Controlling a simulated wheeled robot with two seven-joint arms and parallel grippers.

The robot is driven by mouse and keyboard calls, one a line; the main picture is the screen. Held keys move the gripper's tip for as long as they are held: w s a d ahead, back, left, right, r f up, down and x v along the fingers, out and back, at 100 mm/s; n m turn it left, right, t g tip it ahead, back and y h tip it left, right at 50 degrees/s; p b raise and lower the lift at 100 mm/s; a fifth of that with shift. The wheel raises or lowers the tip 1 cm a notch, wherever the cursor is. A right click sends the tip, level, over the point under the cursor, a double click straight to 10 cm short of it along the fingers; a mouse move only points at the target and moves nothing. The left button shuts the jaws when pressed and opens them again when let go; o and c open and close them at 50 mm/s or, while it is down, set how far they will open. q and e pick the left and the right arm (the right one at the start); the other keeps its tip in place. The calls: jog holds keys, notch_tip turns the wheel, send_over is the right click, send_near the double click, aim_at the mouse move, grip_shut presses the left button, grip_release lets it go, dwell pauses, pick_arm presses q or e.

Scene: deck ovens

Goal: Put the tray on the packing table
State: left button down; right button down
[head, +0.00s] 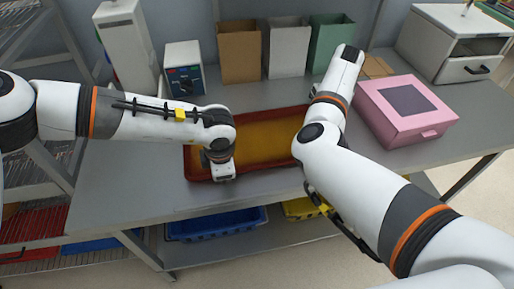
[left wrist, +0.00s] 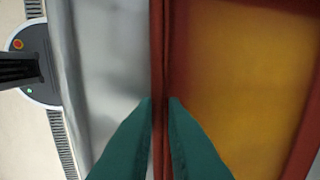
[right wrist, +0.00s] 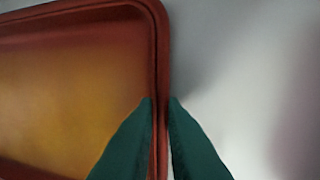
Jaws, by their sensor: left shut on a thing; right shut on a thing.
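The tray (head: 262,122) has a dark red rim and a yellow-orange inside. It is at the middle of the grey packing table (head: 130,185) and looks level; whether it touches the top I cannot tell. My left gripper (head: 220,175) is at its front-left rim. In the left wrist view the green fingers (left wrist: 160,115) are shut on the rim (left wrist: 160,50). In the right wrist view my right gripper's fingers (right wrist: 160,115) are shut on another stretch of rim (right wrist: 155,40). In the head view my right arm hides that gripper and the tray's right end.
A pink box (head: 405,110) stands right of the tray. Behind are brown (head: 239,52), white (head: 288,48) and green (head: 331,40) bags and a small blue-fronted device (head: 184,68). A white drawer unit (head: 455,45) is at back right. A blue bin (head: 215,223) sits on the lower shelf.

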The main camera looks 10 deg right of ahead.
pick_arm(q)
jog(key=shift+f+b, duration=0.3)
jog(key=shift+f, duration=0.3)
pick_arm(e)
jog(key=shift+d+f, duration=0.1)
jog(key=shift+f, duration=0.4)
pick_arm(q)
jog(key=c, duration=1.5)
grip_release()
jog(key=shift+r, duration=0.1)
pick_arm(e)
jog(key=c, duration=1.5)
grip_release()
jog(key=shift+r, duration=0.1)
pick_arm(q)
jog(key=shift+r, duration=0.15)
pick_arm(e)
jog(key=shift+r, duration=0.2)
pick_arm(q)
notch_tip(320, 180, up, 12)
jog(key=s, duration=0.2)
jog(key=shift+s+f, duration=0.15)
jog(key=shift+f, duration=0.05)
pick_arm(e)
notch_tip(320, 180, up, 11)
jog(key=d, duration=0.2)
jog(key=shift+r, duration=0.15)
